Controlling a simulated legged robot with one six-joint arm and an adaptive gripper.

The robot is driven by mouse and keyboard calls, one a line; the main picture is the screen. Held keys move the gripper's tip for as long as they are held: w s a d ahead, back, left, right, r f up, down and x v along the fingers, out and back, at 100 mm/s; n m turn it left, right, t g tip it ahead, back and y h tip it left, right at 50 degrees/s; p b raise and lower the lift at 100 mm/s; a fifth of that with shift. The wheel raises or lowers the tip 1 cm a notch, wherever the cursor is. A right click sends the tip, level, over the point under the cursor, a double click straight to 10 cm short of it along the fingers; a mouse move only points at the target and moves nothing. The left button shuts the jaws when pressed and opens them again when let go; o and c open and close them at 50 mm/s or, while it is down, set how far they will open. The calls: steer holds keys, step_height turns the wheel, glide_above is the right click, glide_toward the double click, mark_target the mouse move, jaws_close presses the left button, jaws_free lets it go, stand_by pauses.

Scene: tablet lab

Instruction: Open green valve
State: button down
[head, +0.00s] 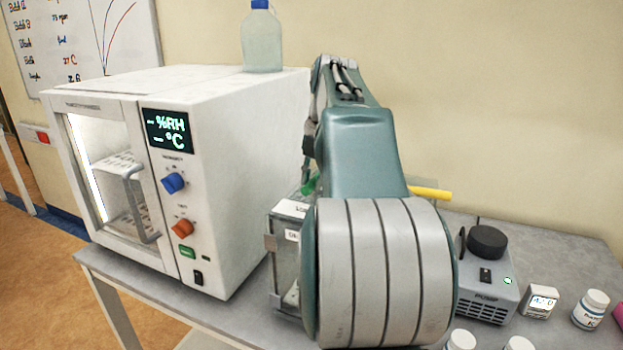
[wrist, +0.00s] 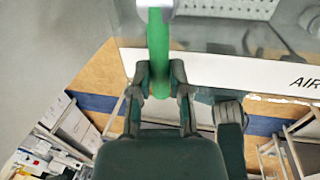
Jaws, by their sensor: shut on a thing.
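The green valve handle (wrist: 158,45) is a long green bar in the wrist view, joined to a pale round fitting (wrist: 155,8) at the top edge. My gripper (wrist: 159,78) is shut on the lower end of this handle, with a finger on each side. In the head view a small part of the green valve (head: 311,184) shows just left of my arm. My arm hides my gripper and most of the valve there. A clear-walled box (head: 287,262) with white labels stands below it, partly hidden by my arm.
A white humidity chamber (head: 225,170) stands at left with a bottle (head: 262,42) on top. A yellow bar (head: 430,193) sticks out right of my arm. A pump (head: 488,285), a small display (head: 541,302) and white jars (head: 591,309) occupy the right of the bench.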

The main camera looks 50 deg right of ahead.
steer(key=shift+r, duration=0.15)
steer(key=c, duration=0.6)
jaws_free()
steer(key=shift+d, duration=0.2)
steer(key=r, duration=0.3)
steer(key=s+r, duration=0.1)
steer(key=r, duration=0.3)
steer(key=s+d+r, duration=0.1)
steer(key=r, duration=0.3)
steer(key=shift+r, duration=0.2)
steer(key=shift+s, duration=0.15)
